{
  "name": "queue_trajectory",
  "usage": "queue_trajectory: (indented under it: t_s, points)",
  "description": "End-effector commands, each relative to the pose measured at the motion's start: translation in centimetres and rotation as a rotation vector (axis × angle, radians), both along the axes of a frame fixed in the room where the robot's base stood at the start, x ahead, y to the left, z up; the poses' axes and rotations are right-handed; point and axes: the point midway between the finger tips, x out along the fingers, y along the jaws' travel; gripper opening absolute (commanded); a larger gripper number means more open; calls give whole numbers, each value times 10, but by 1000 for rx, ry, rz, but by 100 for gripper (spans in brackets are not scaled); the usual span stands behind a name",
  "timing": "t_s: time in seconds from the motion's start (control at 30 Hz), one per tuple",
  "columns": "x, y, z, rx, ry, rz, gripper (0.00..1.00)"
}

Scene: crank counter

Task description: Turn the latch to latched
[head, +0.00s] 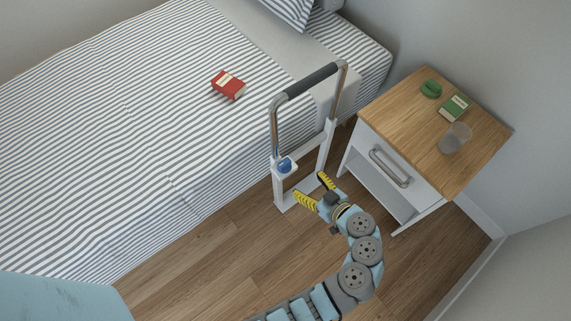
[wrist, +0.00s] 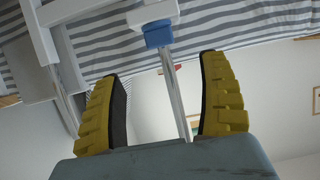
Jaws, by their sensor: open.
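The latch is a blue piece (head: 284,164) on a white mount at the left post of the bed rail (head: 305,84), beside the bed. In the wrist view the blue latch (wrist: 158,34) shows at the top middle, beyond the fingertips, on its white mount with a metal post running down from it. My gripper (head: 314,189) is open and empty, low in front of the rail, below and to the right of the latch and apart from it. In the wrist view its yellow fingers (wrist: 163,84) are spread wide, with the post seen between them.
A nightstand (head: 480,152) with a grey drawer handle (head: 389,167) stands to the right of the rail. On it are a clear cup (head: 455,138), a green book (head: 454,107) and a green object (head: 431,88). A red book (head: 229,85) lies on the striped bed (head: 150,130). The wooden floor (head: 210,262) is clear.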

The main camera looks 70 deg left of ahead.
Motion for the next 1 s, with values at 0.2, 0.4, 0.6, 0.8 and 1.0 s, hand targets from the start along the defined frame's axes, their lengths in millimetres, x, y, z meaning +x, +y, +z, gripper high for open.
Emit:
queue_trajectory:
  t_s: [0.2,0.4,0.6,0.8,1.0]
  points:
    - [-9,28,-13,0,2,2,76]
    - [-15,52,-23,0,0,1,76]
    - [-22,78,-33,1,-2,1,76]
    - [-30,99,-44,-1,1,1,76]
    - [-33,112,-49,0,1,-1,76]
